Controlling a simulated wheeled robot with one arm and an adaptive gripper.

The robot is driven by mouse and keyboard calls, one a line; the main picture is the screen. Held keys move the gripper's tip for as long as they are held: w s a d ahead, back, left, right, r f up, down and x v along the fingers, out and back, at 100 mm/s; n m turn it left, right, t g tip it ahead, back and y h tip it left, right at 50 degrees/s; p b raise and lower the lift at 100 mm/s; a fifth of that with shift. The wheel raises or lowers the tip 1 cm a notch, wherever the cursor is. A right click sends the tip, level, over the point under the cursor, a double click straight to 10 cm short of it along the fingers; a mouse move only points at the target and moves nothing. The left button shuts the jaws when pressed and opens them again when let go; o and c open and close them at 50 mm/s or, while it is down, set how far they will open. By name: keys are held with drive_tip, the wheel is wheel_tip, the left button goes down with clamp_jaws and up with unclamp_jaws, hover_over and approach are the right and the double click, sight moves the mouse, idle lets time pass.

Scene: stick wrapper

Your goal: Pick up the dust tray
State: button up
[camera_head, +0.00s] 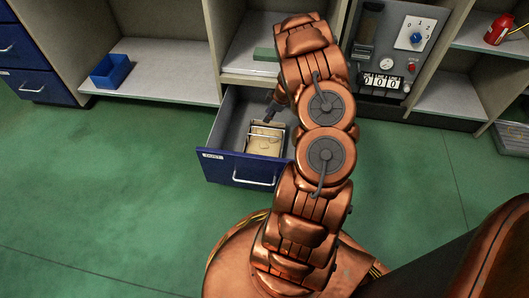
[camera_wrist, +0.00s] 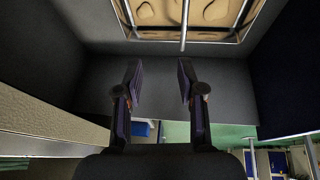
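The dust tray (camera_head: 283,142) lies inside an open blue drawer (camera_head: 240,171) labelled DUST in the head view. It is light-rimmed, holds lumpy tan dust (camera_head: 264,147), and has a thin bar handle across it. My gripper (camera_head: 268,116) is inside the drawer at the tray's far side, partly hidden by my arm. In the wrist view the tray's rim (camera_wrist: 150,37) and its handle bar (camera_wrist: 184,22) show at the top. My gripper (camera_wrist: 160,75) has its two fingers apart with nothing between them, and the tray appears beyond the fingertips.
The drawer walls stand close around the tray and gripper. A blue bin (camera_head: 111,70) sits on the left shelf. A control panel (camera_head: 392,50) with a dial and counter stands right of my arm. The green floor (camera_head: 110,200) in front is clear.

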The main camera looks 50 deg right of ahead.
drive_tip(key=shift+g+y, duration=0.4)
drive_tip(key=shift+y, duration=0.2)
drive_tip(key=shift+a+f+b, duration=0.45)
drive_tip(key=shift+f+b, duration=0.35)
drive_tip(key=shift+f, duration=1.15)
drive_tip(key=shift+a+f+b, duration=0.5)
drive_tip(key=shift+f+b, duration=0.25)
drive_tip(key=shift+f, duration=1.25)
drive_tip(key=shift+a+f+b, duration=0.45)
drive_tip(key=shift+f+b, duration=0.35)
drive_tip(key=shift+f, duration=1.15)
clamp_jaws()
drive_tip(key=shift+r, duration=0.1)
